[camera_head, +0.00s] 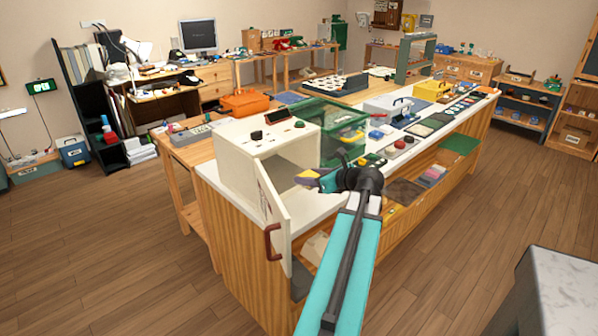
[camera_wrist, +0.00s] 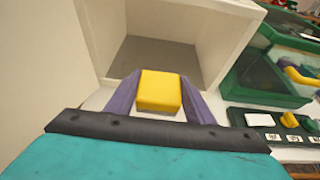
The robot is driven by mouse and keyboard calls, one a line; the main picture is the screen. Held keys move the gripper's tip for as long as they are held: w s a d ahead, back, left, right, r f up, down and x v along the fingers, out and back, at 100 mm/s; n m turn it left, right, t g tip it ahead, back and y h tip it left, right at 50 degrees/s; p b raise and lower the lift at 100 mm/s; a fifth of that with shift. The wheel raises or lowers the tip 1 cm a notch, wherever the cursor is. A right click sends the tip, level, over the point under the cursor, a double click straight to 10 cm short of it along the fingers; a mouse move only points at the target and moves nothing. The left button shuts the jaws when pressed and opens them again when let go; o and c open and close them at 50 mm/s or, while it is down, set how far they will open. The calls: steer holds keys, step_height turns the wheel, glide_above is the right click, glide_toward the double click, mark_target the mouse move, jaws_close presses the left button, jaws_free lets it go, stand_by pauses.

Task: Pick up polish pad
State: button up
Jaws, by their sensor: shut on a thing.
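My gripper (camera_wrist: 160,97) is shut on a yellow block-shaped pad (camera_wrist: 160,88), held between its two purple fingers in the wrist view. In the wrist view the open, empty-looking cabinet interior (camera_wrist: 150,58) lies straight beyond the pad. The pad appears to be outside the opening, above the white counter.
The cabinet door (camera_head: 277,213) with a red handle swings open toward the front left. A green clear-sided bin (camera_head: 336,128) stands right of the cabinet. A dark green panel with pictured labels (camera_wrist: 285,133) lies close by on the right. Small items crowd the counter behind.

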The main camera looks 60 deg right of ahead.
steer(key=shift+s+a, duration=0.3)
steer(key=shift+s, duration=0.6)
steer(key=shift+s+a, duration=0.3)
steer(key=shift+s, duration=0.6)
steer(key=shift+w, duration=0.1)
